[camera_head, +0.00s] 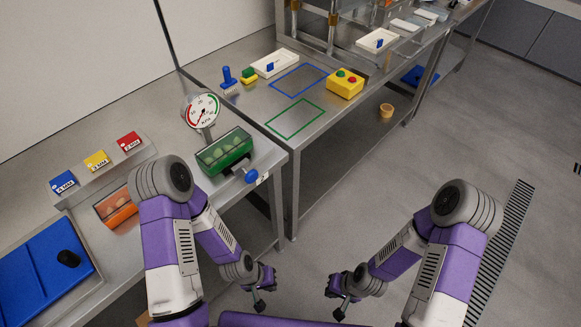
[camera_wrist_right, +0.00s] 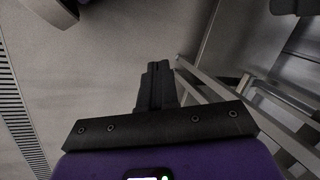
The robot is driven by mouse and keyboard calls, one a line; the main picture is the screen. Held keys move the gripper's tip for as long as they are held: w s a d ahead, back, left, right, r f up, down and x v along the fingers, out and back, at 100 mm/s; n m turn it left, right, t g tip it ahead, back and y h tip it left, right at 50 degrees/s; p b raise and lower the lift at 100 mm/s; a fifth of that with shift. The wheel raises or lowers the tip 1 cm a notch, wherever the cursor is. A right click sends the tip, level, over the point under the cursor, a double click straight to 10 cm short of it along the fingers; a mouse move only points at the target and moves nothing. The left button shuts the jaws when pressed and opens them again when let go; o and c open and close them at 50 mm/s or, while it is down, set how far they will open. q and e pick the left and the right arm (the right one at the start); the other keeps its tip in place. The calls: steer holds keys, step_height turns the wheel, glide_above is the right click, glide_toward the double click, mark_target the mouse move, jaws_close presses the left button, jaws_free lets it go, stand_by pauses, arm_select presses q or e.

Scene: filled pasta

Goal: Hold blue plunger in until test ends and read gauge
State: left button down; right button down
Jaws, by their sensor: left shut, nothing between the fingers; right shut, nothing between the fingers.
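The blue plunger (camera_head: 251,177) sticks out of the front of the test fixture at the edge of the steel table. A green tray (camera_head: 224,154) with pale filled pasta under a clear cover sits behind it. The round gauge (camera_head: 202,111) with a white face and red and green bands stands behind the tray; its reading is too small to tell. My left gripper (camera_head: 259,303) is shut and empty, low in front of the table, apart from the plunger. My right gripper (camera_head: 339,309) is shut and empty over the floor; its closed fingers show in the right wrist view (camera_wrist_right: 158,82).
Blue, yellow (camera_head: 96,160) and red labelled blocks stand on a ledge at left, near an orange tray (camera_head: 115,207) and a blue tray (camera_head: 30,268) holding a dark object. A yellow button box (camera_head: 345,83) stands on the farther table beside green and blue outlines. Floor on the right is clear.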

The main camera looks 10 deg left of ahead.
steer(key=shift+s+a+r, duration=0.1)
steer(key=shift+s, duration=0.05)
steer(key=w+a+r+m+t+y, duration=0.1)
steer(key=w+a+r+t+y, duration=0.2)
steer(key=w+a+r+t, duration=0.25)
steer(key=w+a+r+m+t+y, duration=0.2)
steer(key=w+a+r+y, duration=0.1)
steer(key=r, duration=0.6)
steer(key=w+a+r+m+t+y, duration=0.2)
steer(key=w+a+r+t+y, duration=0.1)
steer(key=r, duration=0.7)
steer(key=shift+w+a+r+y, duration=0.25)
steer(key=shift+w+y, duration=0.25)
steer(key=shift+a, duration=0.1)
